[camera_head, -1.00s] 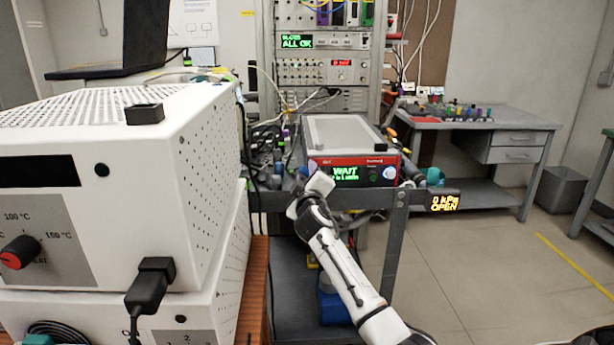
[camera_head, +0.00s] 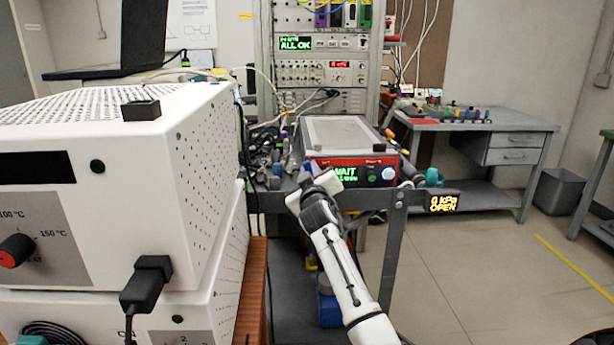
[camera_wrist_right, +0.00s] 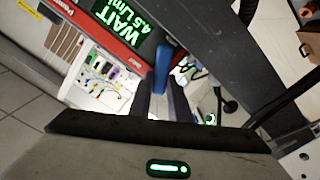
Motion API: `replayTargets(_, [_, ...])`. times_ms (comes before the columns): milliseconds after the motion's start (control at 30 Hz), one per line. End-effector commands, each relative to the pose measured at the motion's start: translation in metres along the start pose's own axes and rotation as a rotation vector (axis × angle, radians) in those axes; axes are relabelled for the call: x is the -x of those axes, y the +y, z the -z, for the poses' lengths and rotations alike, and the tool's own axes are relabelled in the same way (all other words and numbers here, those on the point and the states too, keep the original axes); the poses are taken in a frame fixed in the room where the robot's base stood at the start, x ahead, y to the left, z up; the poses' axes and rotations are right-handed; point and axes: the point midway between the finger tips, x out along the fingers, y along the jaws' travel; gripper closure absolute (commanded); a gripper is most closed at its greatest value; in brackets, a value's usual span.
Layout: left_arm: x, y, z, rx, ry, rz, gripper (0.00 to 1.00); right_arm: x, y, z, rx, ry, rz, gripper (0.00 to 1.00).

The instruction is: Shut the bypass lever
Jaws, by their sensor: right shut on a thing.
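The bypass lever appears to be the blue bar (camera_wrist_right: 162,68) in the right wrist view. It stands between the dark fingers of my right gripper (camera_wrist_right: 162,102), which is shut on it. In the head view my right gripper (camera_head: 318,183) is at the front edge of the cart, just before the red-fronted instrument (camera_head: 350,170), and hides the lever there. A small readout (camera_head: 443,203) on the cart's right corner shows "0 kPa OPEN". The instrument's green display (camera_wrist_right: 125,27) reads "WAIT" in the wrist view. My left gripper is not in view.
A large white oven-like box (camera_head: 190,150) with a black plug stands close on the left. The grey cart rail (camera_head: 375,198) runs beside my right gripper. A rack (camera_head: 325,75) stands behind. The floor to the right (camera_head: 480,270) is clear.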

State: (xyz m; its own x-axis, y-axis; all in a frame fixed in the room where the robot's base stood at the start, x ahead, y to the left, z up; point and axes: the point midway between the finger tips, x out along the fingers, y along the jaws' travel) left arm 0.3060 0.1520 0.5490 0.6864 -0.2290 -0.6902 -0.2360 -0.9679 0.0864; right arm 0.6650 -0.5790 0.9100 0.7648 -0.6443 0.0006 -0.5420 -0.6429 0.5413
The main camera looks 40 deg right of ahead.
Motion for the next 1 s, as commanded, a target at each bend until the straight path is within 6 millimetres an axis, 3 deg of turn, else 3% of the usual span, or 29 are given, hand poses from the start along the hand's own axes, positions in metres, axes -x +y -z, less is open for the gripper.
replayTargets(500, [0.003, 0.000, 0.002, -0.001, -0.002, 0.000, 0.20, 0.000, 0.018, -0.004, -0.433, -0.003, 0.001, 1.00])
replayTargets(1000, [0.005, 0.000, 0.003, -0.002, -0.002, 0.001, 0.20, 0.000, 0.024, -0.008, -0.585, -0.003, 0.001, 1.00])
